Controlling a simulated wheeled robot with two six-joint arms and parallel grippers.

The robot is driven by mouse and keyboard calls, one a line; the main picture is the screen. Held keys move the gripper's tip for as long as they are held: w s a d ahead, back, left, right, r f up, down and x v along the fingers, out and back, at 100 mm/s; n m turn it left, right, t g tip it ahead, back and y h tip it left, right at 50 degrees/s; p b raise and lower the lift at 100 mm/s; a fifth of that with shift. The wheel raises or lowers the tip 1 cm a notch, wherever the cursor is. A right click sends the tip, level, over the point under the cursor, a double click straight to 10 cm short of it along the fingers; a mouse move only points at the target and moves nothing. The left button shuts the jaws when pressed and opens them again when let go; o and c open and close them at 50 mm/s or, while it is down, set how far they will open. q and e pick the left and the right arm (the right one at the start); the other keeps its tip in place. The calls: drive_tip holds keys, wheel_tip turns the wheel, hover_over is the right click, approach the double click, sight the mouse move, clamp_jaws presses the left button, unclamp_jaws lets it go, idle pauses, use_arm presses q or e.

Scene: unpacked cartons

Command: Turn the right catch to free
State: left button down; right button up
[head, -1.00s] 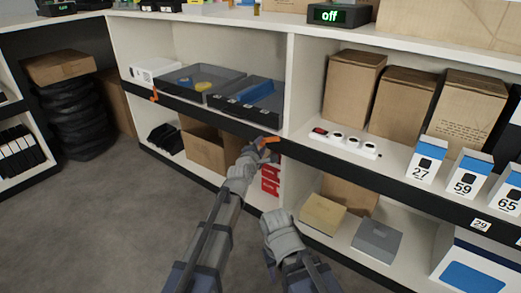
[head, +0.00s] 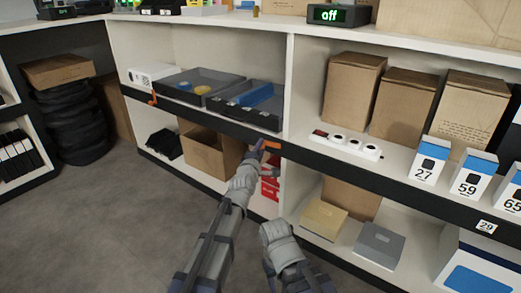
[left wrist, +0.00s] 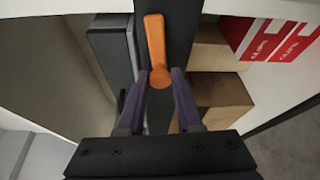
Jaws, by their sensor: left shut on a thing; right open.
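The right catch (head: 272,144) is an orange lever on the black shelf-edge strip, below the right grey tray. In the left wrist view the catch (left wrist: 155,40) lies along the strip, with its rounded end between my fingers. My left gripper (head: 262,152) is shut on this catch; its purple fingers (left wrist: 161,80) show on both sides of the rounded end. A second orange catch (head: 152,98) is at the strip's left end. My right gripper (head: 278,234) is open and lower, in front of the shelf; its fingertips are hard to make out.
Two grey trays (head: 222,101) stand on the shelf above the strip. Red boxes (head: 270,188) and an open carton (head: 212,150) are on the lower shelf. A power strip (head: 346,145) lies to the right. The floor (head: 110,215) at left is clear.

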use_arm(q)
drive_tip(key=c, duration=0.6)
unclamp_jaws()
drive_tip(key=shift+s, duration=0.1)
drive_tip(key=v, duration=0.7)
drive_tip(key=shift+s, duration=0.3)
drive_tip(key=shift+a, duration=0.1)
